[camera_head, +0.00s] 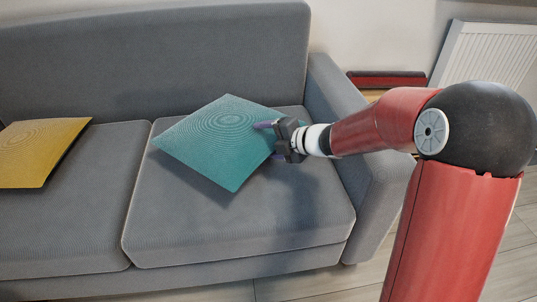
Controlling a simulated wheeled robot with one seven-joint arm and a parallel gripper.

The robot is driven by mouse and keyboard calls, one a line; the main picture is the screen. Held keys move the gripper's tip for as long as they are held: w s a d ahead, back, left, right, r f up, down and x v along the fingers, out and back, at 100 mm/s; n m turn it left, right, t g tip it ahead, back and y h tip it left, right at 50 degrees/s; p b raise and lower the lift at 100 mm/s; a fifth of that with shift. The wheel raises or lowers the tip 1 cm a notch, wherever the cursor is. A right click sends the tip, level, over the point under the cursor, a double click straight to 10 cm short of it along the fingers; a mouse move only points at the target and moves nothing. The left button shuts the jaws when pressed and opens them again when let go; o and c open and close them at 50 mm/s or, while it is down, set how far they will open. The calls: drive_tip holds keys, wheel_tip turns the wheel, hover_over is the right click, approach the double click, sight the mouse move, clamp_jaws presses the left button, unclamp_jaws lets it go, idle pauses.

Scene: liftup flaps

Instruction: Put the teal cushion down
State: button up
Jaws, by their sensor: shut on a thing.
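The teal cushion (217,143) is a square with a ring pattern, seen over the right seat of the grey sofa (300,212). It is turned so a corner points toward the front, and a dark shadow lies on the seat below and right of it. Whether it touches the seat or backrest is hard to tell. My gripper (268,141) is at the cushion's right side, with its purple fingers shut on that edge. One finger shows above the edge and part of the other below it.
A yellow cushion (39,150) lies on the left seat. The sofa's right armrest (362,125) stands under and beside my arm. A white radiator (485,52) is at the back right. The front of the right seat is bare.

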wheel_tip(320, 180, down, 4)
drive_tip(key=shift+r+b, duration=0.1)
drive_tip(key=shift+b, duration=0.45)
drive_tip(key=o, duration=1)
drive_tip(key=shift+c, duration=0.2)
drive_tip(key=p+v, duration=0.1)
drive_tip(key=v, duration=0.6)
drive_tip(key=shift+s+d, duration=0.15)
drive_tip(key=shift+d, duration=0.05)
